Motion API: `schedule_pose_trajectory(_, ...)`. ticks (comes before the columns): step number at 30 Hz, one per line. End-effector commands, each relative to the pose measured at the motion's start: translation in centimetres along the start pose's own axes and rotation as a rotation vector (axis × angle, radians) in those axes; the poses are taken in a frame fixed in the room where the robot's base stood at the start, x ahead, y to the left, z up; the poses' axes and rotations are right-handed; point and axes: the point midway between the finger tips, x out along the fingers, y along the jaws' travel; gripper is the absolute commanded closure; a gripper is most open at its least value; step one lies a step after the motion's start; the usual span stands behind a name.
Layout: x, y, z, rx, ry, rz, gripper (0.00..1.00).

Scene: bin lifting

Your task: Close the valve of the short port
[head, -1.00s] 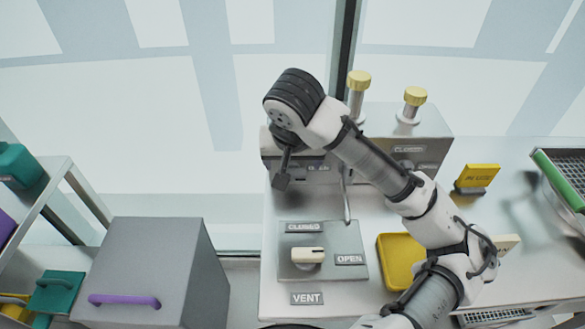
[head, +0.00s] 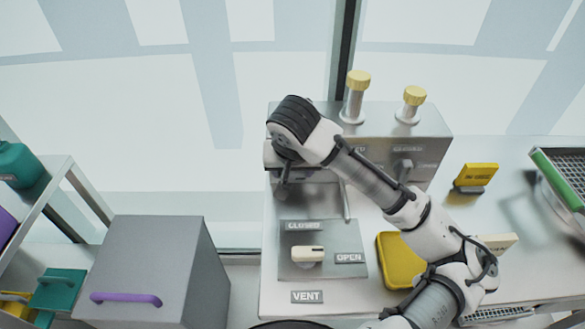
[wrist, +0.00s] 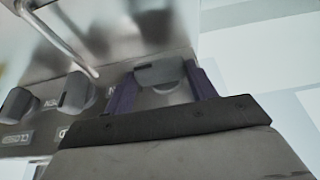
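The short port (head: 411,103) has a yellow cap and stands at the right on the metal box (head: 436,125). Below it on the front, a grey valve knob (head: 403,166) sits beside CLOSED and OPEN labels. The taller yellow-capped port (head: 355,97) is to its left. My gripper (head: 282,188) is at the left end of the box front, largely hidden by my wrist. In the wrist view my gripper (wrist: 161,90) has its two dark fingers spread on either side of a grey knob (wrist: 160,73). Contact with it is unclear. Another knob (wrist: 75,92) is further left.
A VENT panel (head: 340,235) with a white lever (head: 307,253) lies in front of the box. A yellow tray (head: 398,262) is under my arm. A yellow block (head: 477,176) and a green-edged rack (head: 565,180) are to the right. A thin pipe (wrist: 72,40) runs near my gripper.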

Motion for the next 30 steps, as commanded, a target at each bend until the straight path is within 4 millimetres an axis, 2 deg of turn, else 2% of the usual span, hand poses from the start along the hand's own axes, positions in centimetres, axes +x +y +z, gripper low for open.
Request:
schedule_pose_trajectory(2,0.0,0.0,0.0,0.000,0.000,0.000,0.67)
schedule_pose_trajectory(14,-0.2,-0.3,-0.1,-0.036,0.001,0.079,0.66)
schedule_pose_trajectory(30,-0.2,-1.4,-0.2,-0.217,0.010,0.515,0.67)
